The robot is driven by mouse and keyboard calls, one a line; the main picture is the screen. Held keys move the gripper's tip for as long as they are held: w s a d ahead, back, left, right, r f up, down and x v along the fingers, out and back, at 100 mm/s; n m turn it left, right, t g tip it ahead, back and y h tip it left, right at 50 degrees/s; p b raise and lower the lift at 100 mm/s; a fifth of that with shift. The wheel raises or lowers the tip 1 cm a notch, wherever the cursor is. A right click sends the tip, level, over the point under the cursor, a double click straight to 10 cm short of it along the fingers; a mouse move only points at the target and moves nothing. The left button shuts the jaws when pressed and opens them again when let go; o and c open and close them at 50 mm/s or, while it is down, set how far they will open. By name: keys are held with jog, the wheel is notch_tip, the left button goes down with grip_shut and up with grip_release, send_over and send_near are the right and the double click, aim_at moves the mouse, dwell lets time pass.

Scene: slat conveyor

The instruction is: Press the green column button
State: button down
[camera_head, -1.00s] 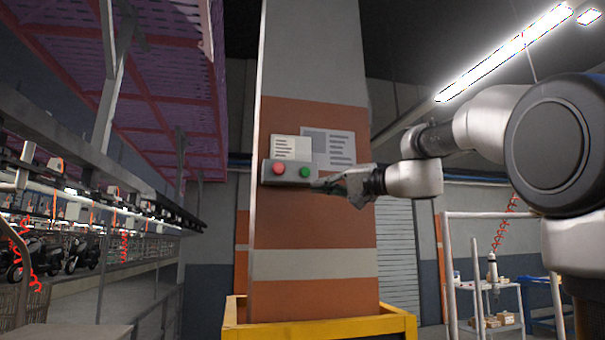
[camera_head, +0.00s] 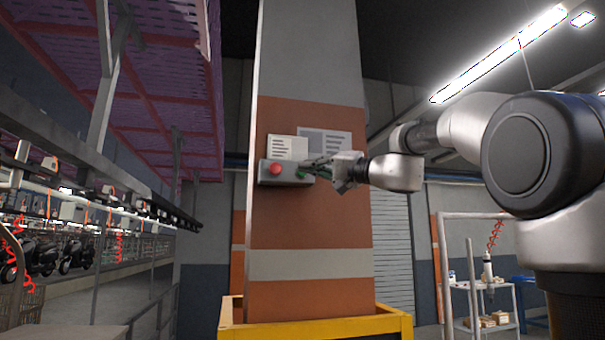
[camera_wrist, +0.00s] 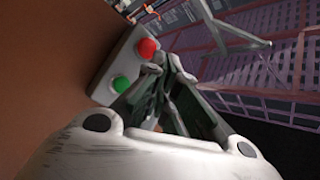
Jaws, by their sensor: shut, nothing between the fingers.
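The green button (camera_head: 302,172) is on a grey button box (camera_head: 288,181) on the orange and grey column (camera_head: 310,220). A red button (camera_head: 276,169) sits to its left on the same box. My gripper (camera_head: 308,164) is shut and empty, its tips in front of the box beside the green button, partly covering it in the head view. I cannot tell whether the fingertips touch the box.
Two paper notices (camera_head: 325,144) are on the column just above the box. A yellow guard (camera_head: 320,328) surrounds the column's foot. A conveyor line with scooters (camera_head: 75,255) runs at the left. A white trolley (camera_head: 485,305) stands at the right.

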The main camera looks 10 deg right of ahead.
jog(key=shift+w, duration=3)
jog(key=shift+w, duration=0.15)
jog(key=shift+w, duration=0.3)
